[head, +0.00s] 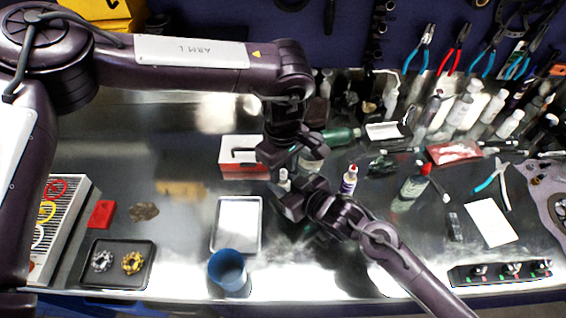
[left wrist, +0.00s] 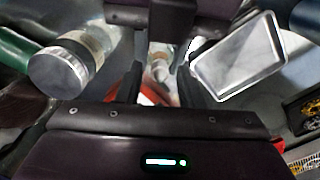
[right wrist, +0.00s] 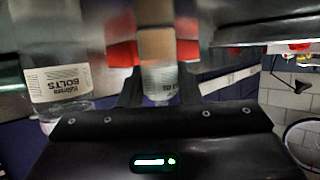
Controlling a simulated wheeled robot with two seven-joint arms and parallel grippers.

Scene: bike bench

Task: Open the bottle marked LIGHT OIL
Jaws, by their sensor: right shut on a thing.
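A small pale bottle (head: 284,180) stands between my two grippers. My right gripper (head: 287,192) is shut on it from the side. In the right wrist view the bottle (right wrist: 160,82) has a white label and a tan upper part; its print is too blurred to read. My left gripper (head: 281,166) is above it, pointing down. In the left wrist view its fingers stand apart, with the bottle top (left wrist: 160,62) seen between them and gaps on both sides. Any contact there is hard to see.
A jar marked BOLTS (right wrist: 60,85) stands close beside the held bottle. A green bottle (head: 342,136), a red and white box (head: 243,171) and a purple-labelled bottle (head: 349,180) are near. A metal tray (head: 237,224) and a blue cup (head: 227,270) lie in front.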

